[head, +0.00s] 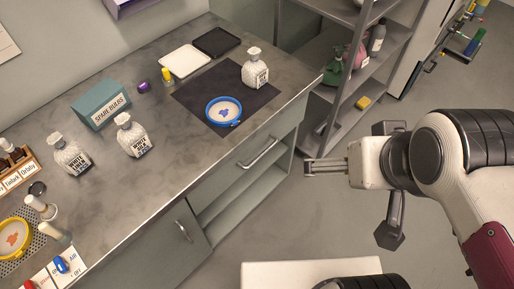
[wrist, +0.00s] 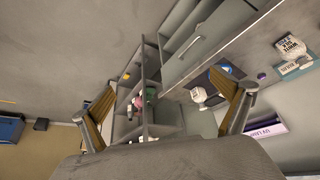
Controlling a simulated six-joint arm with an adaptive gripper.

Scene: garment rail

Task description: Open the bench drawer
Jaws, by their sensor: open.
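The bench drawer (head: 236,170) is a grey front with a bar handle (head: 259,153), below the bench top and above open shelves. It looks shut, flush with the bench. In the wrist view the drawer front (wrist: 196,50) shows at the upper middle, tilted. My gripper (head: 306,168) is in front of the bench, to the right of the handle and apart from it. In the wrist view its two fingers (wrist: 168,88) are spread wide with nothing between them.
The bench top (head: 165,180) carries white bottles (head: 255,68), a blue round dish (head: 223,111) on a dark mat, trays and a teal box (head: 101,103). A cupboard door (head: 170,245) is left of the drawer. A shelf rack (head: 345,75) stands at the back right.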

